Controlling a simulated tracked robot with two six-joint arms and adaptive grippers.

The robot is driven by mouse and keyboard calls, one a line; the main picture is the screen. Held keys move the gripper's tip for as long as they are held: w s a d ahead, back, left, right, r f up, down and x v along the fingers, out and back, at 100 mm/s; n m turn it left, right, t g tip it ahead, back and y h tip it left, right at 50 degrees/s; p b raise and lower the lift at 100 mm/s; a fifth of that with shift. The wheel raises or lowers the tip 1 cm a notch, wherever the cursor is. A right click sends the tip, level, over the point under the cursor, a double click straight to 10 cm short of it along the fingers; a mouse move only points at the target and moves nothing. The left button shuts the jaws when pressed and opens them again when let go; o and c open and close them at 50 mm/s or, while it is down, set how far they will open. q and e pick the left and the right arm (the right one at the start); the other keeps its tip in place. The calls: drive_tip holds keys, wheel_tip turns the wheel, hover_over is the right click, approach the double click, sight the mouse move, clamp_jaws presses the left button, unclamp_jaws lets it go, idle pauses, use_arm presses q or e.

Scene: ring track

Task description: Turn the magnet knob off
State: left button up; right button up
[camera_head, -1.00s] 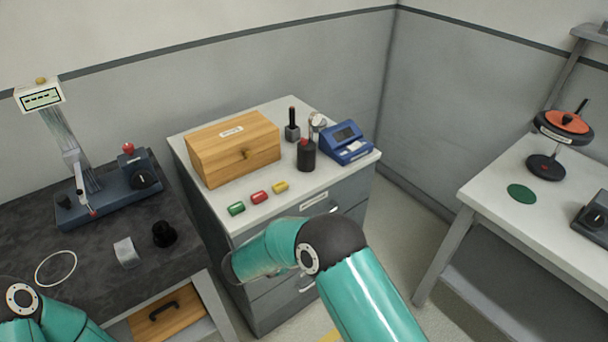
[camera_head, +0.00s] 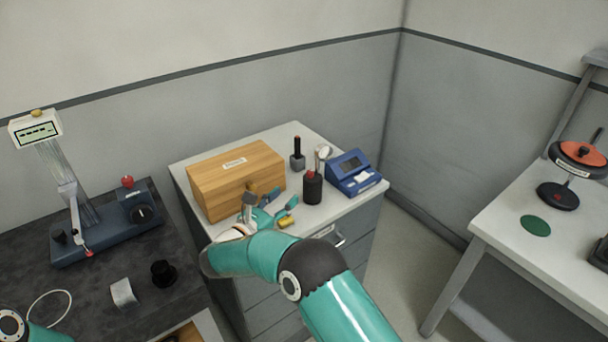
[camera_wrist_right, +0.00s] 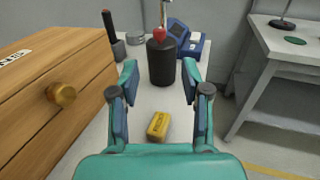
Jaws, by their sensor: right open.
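A black round knob (camera_head: 142,214) sits on the blue-grey instrument base (camera_head: 105,235) on the dark table at left. A red ball-topped control (camera_head: 127,182) stands behind it. No label shows which part is the magnet knob. My right gripper (camera_head: 272,208) is open and empty over the cabinet top, apart from that instrument. In the right wrist view its fingers (camera_wrist_right: 160,80) are spread, with a yellow block (camera_wrist_right: 158,126) below and between them and a black cylinder with a red top (camera_wrist_right: 161,60) beyond. Only a piece of my left arm shows; its gripper is out of view.
A blue device (camera_head: 355,174) and a dark-handled tool (camera_head: 297,155) stand at the back of the cabinet. A separate white table (camera_head: 500,226) is at right.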

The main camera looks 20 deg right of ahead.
sight(309, 175)
drive_tip(key=p+x, duration=0.2)
drive_tip(key=x, duration=0.9)
